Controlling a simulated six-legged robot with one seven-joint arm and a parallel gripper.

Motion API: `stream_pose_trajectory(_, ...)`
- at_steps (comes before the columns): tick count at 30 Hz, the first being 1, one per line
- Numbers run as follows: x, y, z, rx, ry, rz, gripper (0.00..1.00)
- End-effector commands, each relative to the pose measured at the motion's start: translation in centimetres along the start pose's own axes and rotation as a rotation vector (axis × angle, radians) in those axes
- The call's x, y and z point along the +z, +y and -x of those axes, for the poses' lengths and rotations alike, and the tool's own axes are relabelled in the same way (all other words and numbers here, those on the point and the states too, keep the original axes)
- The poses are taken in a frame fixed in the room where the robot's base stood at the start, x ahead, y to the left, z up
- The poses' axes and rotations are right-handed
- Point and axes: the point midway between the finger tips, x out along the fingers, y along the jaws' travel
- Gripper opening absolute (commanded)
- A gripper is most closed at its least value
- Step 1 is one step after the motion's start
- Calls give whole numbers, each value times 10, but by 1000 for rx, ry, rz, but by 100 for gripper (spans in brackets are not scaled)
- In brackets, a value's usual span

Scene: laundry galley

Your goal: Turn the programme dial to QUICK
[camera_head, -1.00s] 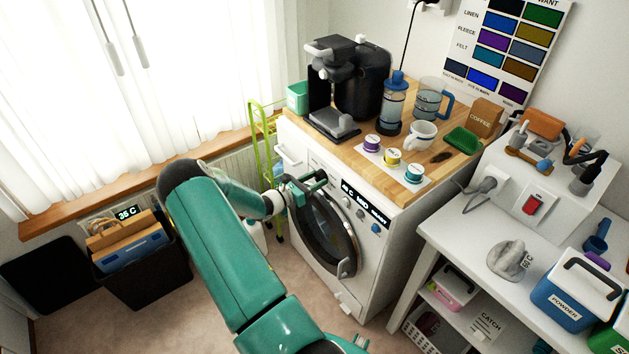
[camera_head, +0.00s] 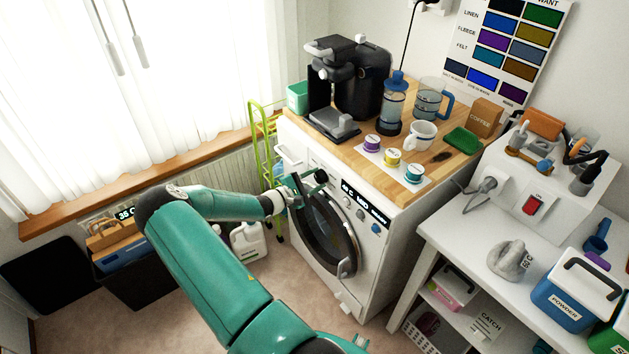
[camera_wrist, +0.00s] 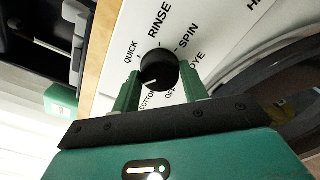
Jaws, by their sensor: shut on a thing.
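The programme dial (camera_wrist: 158,68) is a round black knob on the white washing machine's panel (camera_wrist: 118,50). My gripper (camera_wrist: 160,84) is shut on it, with one green finger on each side. A white mark shows on the dial's lower part in the wrist view, towards COTTON and OFF; I cannot tell exactly which. In the head view my gripper (camera_head: 306,187) is at the upper left of the washing machine's front (camera_head: 372,270).
The round door (camera_head: 328,235) is just below the dial. A green rack (camera_head: 257,135) and a white jug (camera_head: 249,243) stand to the left.

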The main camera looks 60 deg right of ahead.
Motion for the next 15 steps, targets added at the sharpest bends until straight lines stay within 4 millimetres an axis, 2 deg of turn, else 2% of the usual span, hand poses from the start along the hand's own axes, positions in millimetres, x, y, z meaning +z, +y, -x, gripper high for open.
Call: stream_pose_trajectory(15,1,2,0,5,-1,-490,21)
